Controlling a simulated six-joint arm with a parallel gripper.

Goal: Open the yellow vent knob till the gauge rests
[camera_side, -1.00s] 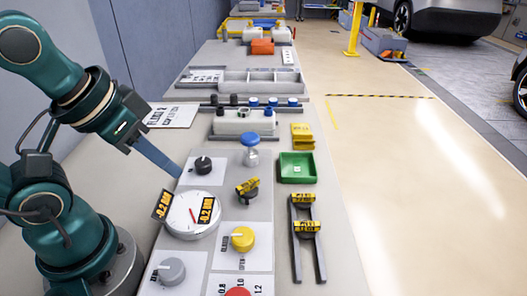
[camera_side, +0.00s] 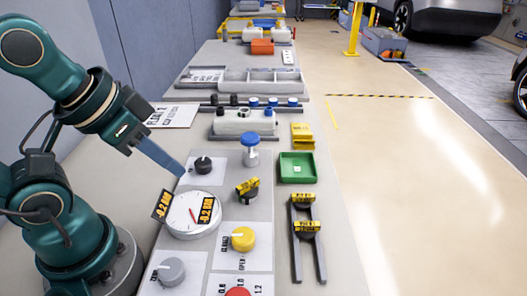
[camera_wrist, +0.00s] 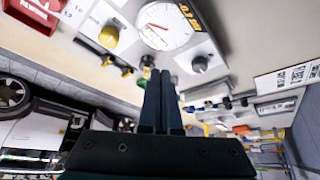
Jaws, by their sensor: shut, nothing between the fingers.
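The yellow vent knob (camera_side: 242,239) sits on a white plate on the panel, with "OPEN" printed below it. It also shows in the wrist view (camera_wrist: 108,36). The round white gauge (camera_side: 193,215) is up and left of the knob, with a red needle and two yellow-on-black tags that seem to read -0.2 BAR. The gauge shows at the top of the wrist view (camera_wrist: 165,25). My gripper (camera_side: 180,171) is shut and empty, above the panel's left edge near the black knob (camera_side: 203,165), apart from the yellow knob. Its fingers also show in the wrist view (camera_wrist: 161,78).
A grey knob (camera_side: 172,270) and a red knob (camera_side: 237,292) are at the near end. A blue-topped fitting (camera_side: 250,145), a black-and-yellow tagged knob (camera_side: 248,189), a green tray (camera_side: 297,167) and a dark rack with yellow-tagged parts (camera_side: 306,229) stand nearby. A white tank (camera_side: 243,122) is behind.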

